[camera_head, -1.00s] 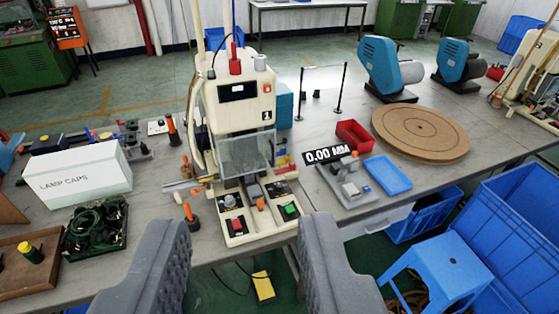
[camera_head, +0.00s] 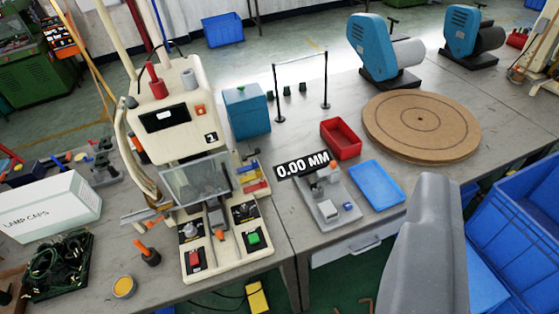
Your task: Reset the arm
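One grey padded finger of my gripper (camera_head: 430,250) stands at the lower right of the head view. The other finger is not in view. No object shows against the visible finger, and the wide space to its left holds nothing gripped. The gripper is over the front edge of the workbench (camera_head: 285,225). A cream moulding machine (camera_head: 170,115) with a clear shield stands on the bench, left of the finger.
A grey gauge (camera_head: 328,208) reading 0.00 MM, a red tray (camera_head: 341,149), a blue tray (camera_head: 376,186) and a round wooden board (camera_head: 421,126) lie on the bench. Blue crates (camera_head: 515,225) stand at right. A white box (camera_head: 52,206) and cables (camera_head: 58,265) are at left.

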